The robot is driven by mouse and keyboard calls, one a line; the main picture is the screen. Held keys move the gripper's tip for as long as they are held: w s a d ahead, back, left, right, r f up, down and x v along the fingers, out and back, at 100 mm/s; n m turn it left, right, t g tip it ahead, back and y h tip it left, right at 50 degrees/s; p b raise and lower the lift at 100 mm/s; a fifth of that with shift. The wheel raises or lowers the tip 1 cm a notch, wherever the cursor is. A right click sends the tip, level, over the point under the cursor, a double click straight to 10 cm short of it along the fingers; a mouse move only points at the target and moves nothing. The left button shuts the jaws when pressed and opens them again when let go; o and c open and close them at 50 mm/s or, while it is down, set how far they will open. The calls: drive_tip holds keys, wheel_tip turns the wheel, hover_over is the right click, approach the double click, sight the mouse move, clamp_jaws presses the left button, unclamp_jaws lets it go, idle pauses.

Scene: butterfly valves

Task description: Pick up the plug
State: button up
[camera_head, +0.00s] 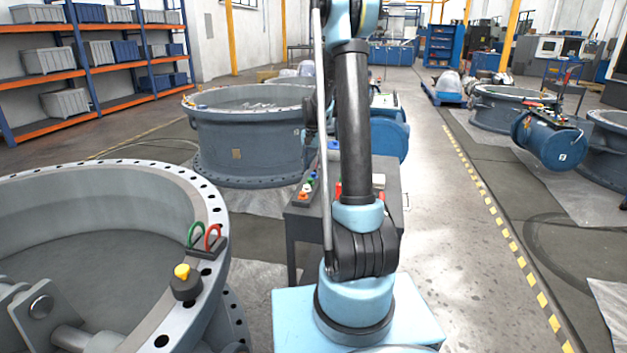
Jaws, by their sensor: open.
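I cannot tell for sure which thing is the plug. A black piece with a yellow top (185,281) sits on the rim of the large grey valve ring (90,180) at the left. Beside it on the same rim, a green loop and a red loop stand in a dark holder (208,245). Small coloured pieces (308,186) lie on the dark table behind my arm. My arm rises through the middle of the view and leaves at the top. My gripper cannot be made out, and my arm hides part of the table.
The dark table (300,222) stands just beyond my base. A second large valve ring (245,145) stands behind it. A blue valve part (550,142) and more rings stand at the right. Shelves (95,55) line the left wall. The aisle (455,230) at the right is clear.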

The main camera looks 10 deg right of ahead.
sight(313, 177)
drive_tip(key=shift+f, duration=1.3)
drive_tip(key=shift+c, duration=0.6)
drive_tip(key=c, duration=0.6)
drive_tip(key=shift+r, duration=0.15)
